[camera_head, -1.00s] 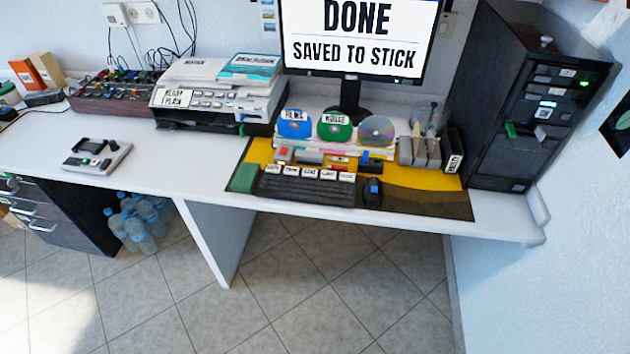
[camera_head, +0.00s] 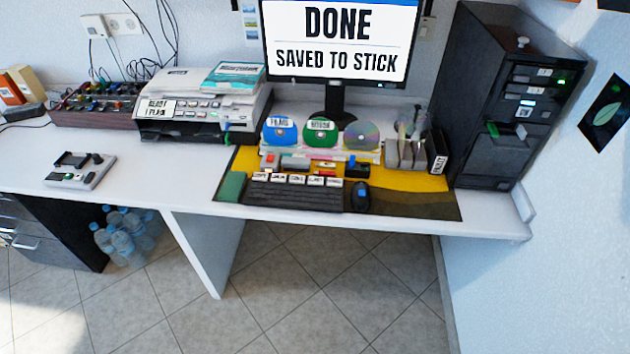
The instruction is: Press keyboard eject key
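The black keyboard (camera_head: 293,196) lies on the yellow and dark desk mat, near the front edge of the white desk. A row of several white labelled keys (camera_head: 297,180) stands along its back edge; the lettering is too small to read surely, so I cannot tell which is eject. The monitor (camera_head: 338,40) behind it reads "DONE" and "SAVED TO STICK". Neither of my grippers shows in the head view.
Discs in a rack (camera_head: 320,146) stand behind. A black tower (camera_head: 507,100) stands right, a printer (camera_head: 203,112) left.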

